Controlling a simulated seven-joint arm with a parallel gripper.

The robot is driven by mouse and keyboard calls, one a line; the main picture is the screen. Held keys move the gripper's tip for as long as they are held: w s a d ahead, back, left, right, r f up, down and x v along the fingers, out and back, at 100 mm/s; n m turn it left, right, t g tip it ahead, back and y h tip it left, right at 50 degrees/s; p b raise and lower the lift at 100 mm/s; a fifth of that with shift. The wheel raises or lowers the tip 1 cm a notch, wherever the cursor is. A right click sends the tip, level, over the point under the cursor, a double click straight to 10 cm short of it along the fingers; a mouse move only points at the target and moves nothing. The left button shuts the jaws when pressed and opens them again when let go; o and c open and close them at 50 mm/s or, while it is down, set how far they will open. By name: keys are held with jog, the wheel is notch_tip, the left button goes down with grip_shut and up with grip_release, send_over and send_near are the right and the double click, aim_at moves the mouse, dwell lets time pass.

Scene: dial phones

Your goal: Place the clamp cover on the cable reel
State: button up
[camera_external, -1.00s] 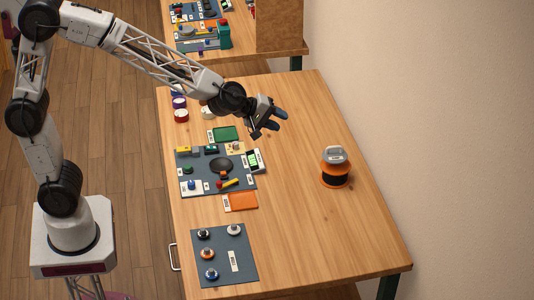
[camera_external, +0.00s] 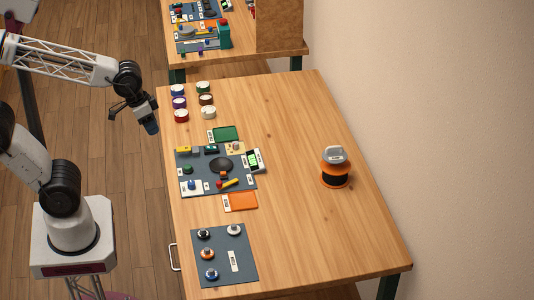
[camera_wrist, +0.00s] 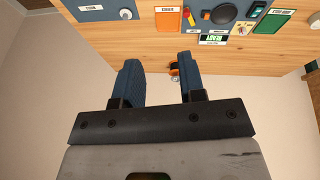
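The cable reel (camera_external: 335,179), orange with a black band, stands upright on the right part of the table. A grey piece that looks like the clamp cover (camera_external: 334,154) sits on top of it; at this size I cannot tell how well it is seated. My gripper (camera_external: 133,117) is off the table's left edge, far from the reel. In the wrist view my gripper (camera_wrist: 160,64) shows two blue fingers spread apart with nothing held between them. A small orange and dark thing, probably the reel, is partly visible beyond the fingers.
A dark panel mat (camera_external: 205,190) with controls lies at the table's left middle, between a green tray (camera_external: 226,133) and an orange tray (camera_external: 242,201). Several round pots stand at the back left. Another dark mat (camera_external: 237,278) holds several knobs in front. The table's centre is clear.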

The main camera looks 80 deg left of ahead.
jog(key=shift+m+g+y, duration=0.6)
jog(key=shift+m, duration=0.1)
jog(key=s, duration=0.1)
jog(key=s+a, duration=0.1)
jog(key=s, duration=0.1)
jog(key=s+a+f, duration=0.1)
jog(key=s, duration=0.1)
jog(key=shift+s, duration=0.2)
dwell(0.4)
